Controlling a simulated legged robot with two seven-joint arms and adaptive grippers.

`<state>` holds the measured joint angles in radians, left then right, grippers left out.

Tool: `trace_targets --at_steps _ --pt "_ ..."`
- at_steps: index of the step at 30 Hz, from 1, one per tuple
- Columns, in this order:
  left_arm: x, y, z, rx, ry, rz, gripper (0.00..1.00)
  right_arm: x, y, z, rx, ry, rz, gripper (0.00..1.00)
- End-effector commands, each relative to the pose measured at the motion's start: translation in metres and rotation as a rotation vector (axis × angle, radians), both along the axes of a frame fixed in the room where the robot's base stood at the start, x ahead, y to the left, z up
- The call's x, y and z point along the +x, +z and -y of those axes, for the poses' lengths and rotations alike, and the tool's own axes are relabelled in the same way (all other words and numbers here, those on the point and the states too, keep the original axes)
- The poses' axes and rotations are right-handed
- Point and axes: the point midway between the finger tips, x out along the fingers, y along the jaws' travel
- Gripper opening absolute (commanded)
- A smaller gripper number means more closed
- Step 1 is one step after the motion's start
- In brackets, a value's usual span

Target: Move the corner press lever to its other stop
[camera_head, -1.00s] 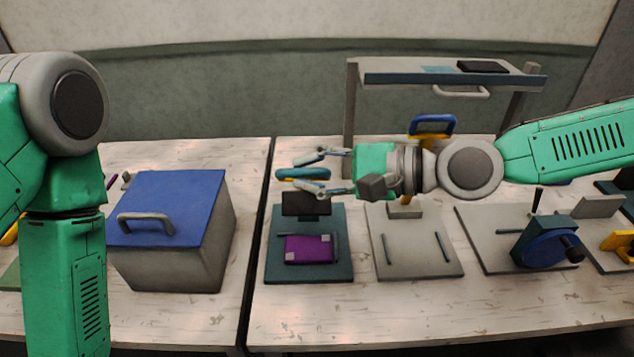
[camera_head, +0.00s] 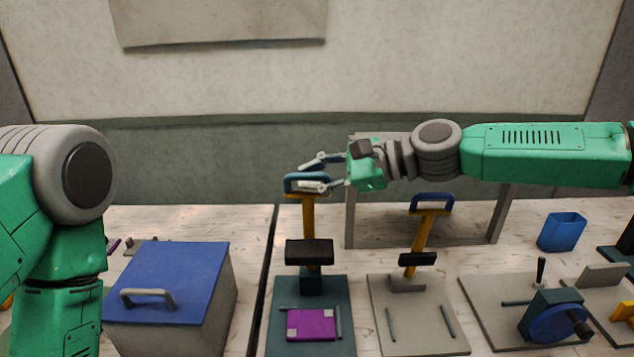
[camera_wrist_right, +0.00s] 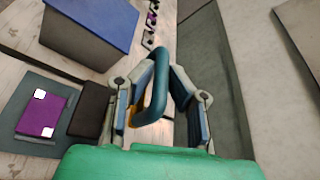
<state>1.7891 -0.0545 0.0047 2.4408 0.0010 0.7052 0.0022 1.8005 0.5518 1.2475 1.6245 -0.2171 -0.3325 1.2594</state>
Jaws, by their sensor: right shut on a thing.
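The corner press (camera_head: 312,281) has a teal base with a purple piece (camera_head: 311,324) with pale corners lying between two rods. Its lever has a yellow arm (camera_head: 308,217), a blue loop handle (camera_head: 292,184) and a black pad (camera_head: 309,252). The lever stands nearly upright. My right gripper (camera_head: 312,174) is shut on the blue handle, which also shows between the fingers in the right wrist view (camera_wrist_right: 155,85). My left arm is at the left edge of the head view; its gripper is out of frame.
A similar grey press (camera_head: 417,310) with its own yellow lever (camera_head: 419,240) stands just to the right. A grey box with a blue lid (camera_head: 170,280) is on the left. A crank device (camera_head: 555,318) and a blue cup (camera_head: 562,232) are on the right.

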Motion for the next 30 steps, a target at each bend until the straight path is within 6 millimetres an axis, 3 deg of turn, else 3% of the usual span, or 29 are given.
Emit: trace_targets --at_steps 11,12,13,14,25,30 --pt "0.000 0.000 0.000 0.000 0.000 0.000 0.40 0.003 0.002 -0.002 0.004 -0.004 0.003 0.00" --pt "0.000 0.000 0.000 0.000 0.000 0.000 0.40 0.004 0.002 -0.001 0.004 -0.005 0.004 0.20" --pt "0.000 0.000 0.000 0.000 0.000 0.000 0.40 0.004 0.002 -0.001 0.003 -0.005 0.004 0.30" --pt "0.000 0.000 0.000 0.000 0.000 0.000 0.40 0.004 0.002 -0.001 0.003 -0.005 0.004 0.33" --pt "-0.003 0.001 0.000 0.000 0.000 0.003 0.40 0.001 0.004 0.011 0.006 -0.006 0.003 0.33" --pt "-0.003 0.001 0.001 0.002 0.000 0.003 0.40 -0.003 0.012 0.037 0.007 -0.009 0.004 0.33"
